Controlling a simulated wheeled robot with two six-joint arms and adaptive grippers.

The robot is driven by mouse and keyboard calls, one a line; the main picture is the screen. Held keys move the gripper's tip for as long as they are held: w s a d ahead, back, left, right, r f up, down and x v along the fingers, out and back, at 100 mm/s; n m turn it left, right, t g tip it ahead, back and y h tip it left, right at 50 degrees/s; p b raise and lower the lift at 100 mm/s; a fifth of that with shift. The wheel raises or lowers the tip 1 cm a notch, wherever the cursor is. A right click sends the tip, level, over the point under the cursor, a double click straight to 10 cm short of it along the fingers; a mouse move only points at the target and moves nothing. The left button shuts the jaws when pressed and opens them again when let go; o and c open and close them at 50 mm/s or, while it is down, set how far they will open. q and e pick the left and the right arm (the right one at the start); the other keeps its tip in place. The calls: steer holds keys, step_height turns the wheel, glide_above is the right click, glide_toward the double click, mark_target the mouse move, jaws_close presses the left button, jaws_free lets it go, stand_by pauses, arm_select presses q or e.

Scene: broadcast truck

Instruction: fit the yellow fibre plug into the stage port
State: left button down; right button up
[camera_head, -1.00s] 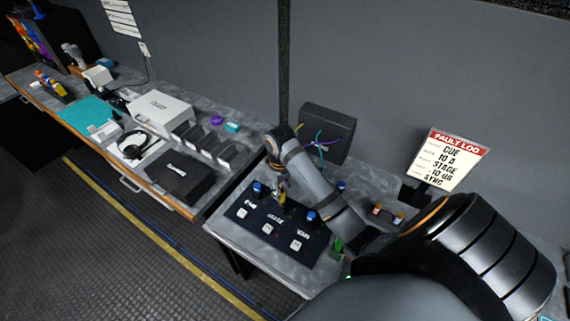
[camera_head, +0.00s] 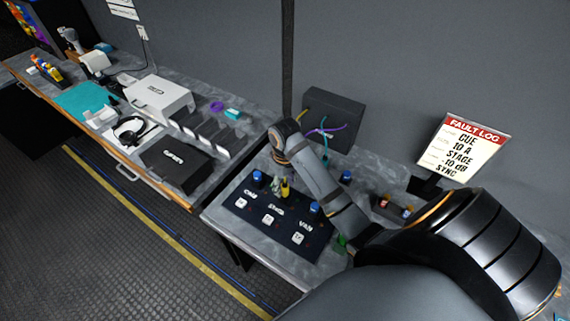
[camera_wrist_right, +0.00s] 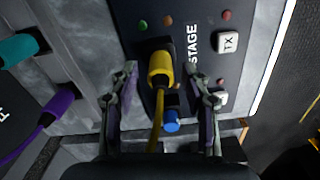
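The yellow fibre plug (camera_wrist_right: 159,66) sits at a dark socket beside the STAGE label on the black panel (camera_wrist_right: 205,88), its yellow cable trailing toward me. It looks seated in the stage port, though the plug hides the port's mouth. In the head view the plug (camera_head: 285,189) stands on the panel (camera_head: 240,203). My right gripper (camera_wrist_right: 162,88) is open, with one finger on each side of the plug and cable and gaps on both sides. In the head view my right gripper (camera_head: 277,184) is small and close beside the plug. My left gripper is not in view.
Blue knobs (camera_head: 315,207) stand on the panel. A dark box (camera_head: 333,118) with coloured cables is behind it. Purple (camera_wrist_right: 62,98) and teal (camera_wrist_right: 22,48) plugs lie left in the wrist view. A fault log sign (camera_head: 464,147) stands at right.

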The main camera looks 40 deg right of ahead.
steer(key=shift+r, duration=0.35)
arm_select(q)
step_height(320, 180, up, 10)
steer(key=p, duration=1)
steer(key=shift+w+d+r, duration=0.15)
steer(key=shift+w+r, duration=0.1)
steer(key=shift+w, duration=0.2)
arm_select(e)
step_height(320, 180, up, 12)
steer(key=shift+f, duration=0.2)
